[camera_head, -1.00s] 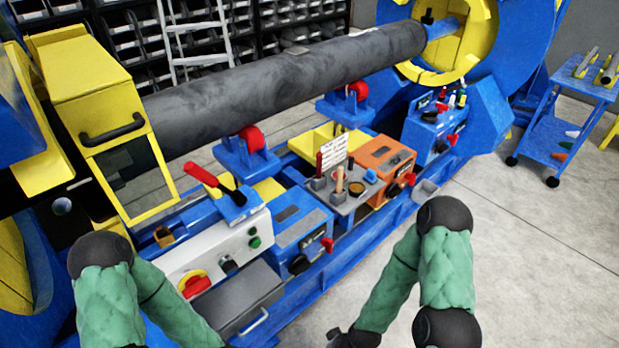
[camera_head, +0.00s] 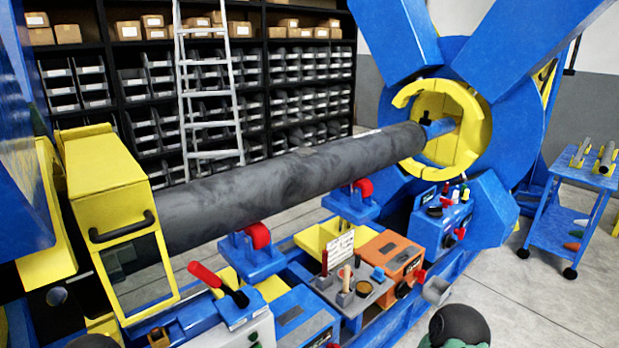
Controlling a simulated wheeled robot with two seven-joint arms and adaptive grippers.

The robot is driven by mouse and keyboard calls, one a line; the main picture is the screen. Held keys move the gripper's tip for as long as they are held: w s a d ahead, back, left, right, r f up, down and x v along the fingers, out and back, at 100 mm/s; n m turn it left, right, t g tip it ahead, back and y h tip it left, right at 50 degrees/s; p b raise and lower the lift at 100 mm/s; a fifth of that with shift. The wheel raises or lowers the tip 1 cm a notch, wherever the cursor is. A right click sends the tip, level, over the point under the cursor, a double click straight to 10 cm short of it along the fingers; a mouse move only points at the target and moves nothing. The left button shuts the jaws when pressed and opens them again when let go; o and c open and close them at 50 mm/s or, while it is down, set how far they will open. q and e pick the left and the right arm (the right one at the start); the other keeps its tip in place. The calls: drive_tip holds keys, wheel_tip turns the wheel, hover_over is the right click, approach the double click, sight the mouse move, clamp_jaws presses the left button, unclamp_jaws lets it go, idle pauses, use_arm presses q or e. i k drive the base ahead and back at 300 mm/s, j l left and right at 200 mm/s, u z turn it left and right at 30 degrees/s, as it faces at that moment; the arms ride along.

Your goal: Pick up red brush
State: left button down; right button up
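A thin dark-red upright handle (camera_head: 324,262), which looks like the red brush, stands in a small grey holder on the grey tool tray (camera_head: 366,299). Its lower end is hidden in the holder. A wooden-handled tool (camera_head: 346,278) stands just to its right in another holder. A white label card (camera_head: 340,246) rises behind them. Neither of my grippers is in view. Only a dark joint of my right arm shows at the bottom edge, with a bit of my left arm at the bottom left.
A large dark pipe (camera_head: 290,180) lies above and behind the tray on red rollers (camera_head: 258,236). A red-handled lever (camera_head: 205,274) rises at left. A blue cart (camera_head: 568,205) stands far right.

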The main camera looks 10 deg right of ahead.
sight(325, 253)
drive_tip(key=i+l, duration=0.2)
drive_tip(key=l, duration=0.2)
drive_tip(key=i+l+u, duration=0.35)
drive_tip(key=l, duration=0.3)
drive_tip(key=l+u, duration=0.2)
drive_tip(key=l, duration=0.15)
drive_tip(key=i+l+u, duration=0.2)
drive_tip(key=l, duration=0.2)
drive_tip(key=k, duration=0.05)
